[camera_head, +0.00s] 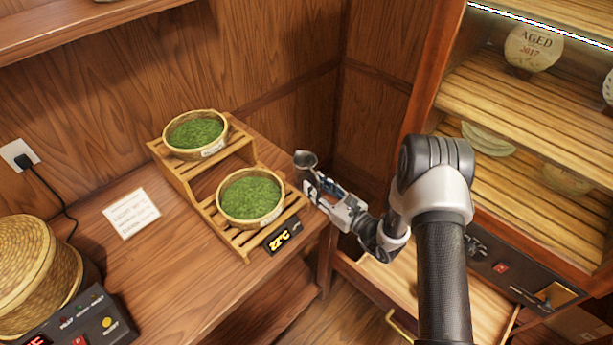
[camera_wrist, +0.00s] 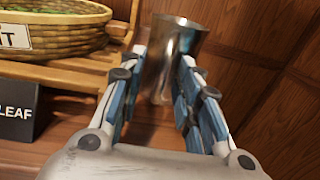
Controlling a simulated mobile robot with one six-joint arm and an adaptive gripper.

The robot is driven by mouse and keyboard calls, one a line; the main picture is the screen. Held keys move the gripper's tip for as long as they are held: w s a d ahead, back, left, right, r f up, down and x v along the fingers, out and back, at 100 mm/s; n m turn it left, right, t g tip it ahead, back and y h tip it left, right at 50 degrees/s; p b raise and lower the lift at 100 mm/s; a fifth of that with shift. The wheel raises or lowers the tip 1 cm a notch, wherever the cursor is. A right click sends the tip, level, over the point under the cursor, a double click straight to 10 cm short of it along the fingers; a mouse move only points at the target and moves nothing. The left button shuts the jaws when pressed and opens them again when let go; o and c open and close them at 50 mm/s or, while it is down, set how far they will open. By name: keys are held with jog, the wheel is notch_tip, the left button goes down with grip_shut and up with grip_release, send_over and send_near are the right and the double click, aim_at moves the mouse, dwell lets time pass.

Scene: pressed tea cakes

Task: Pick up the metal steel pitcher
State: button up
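The metal steel pitcher (camera_head: 306,160) is a small shiny vessel with a flared rim, beside the right end of the wooden rack in the head view. In the wrist view the pitcher (camera_wrist: 172,55) stands between my fingertips, its rim above them and leaning right in the picture. My gripper (camera_head: 318,186) reaches it from the lower right. In the wrist view my gripper (camera_wrist: 164,78) has a blue-padded finger close against each side of the pitcher, filling the gap. The pitcher's lower side is partly hidden by the fingers. I cannot tell whether its base touches the table.
A stepped wooden rack (camera_head: 181,180) holds two baskets of green leaves (camera_head: 195,133) (camera_head: 251,196). A wooden cabinet (camera_head: 420,95) stands right, with an open drawer (camera_head: 440,300) below.

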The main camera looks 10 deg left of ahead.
jog(key=shift+c, duration=0.6)
grip_shut()
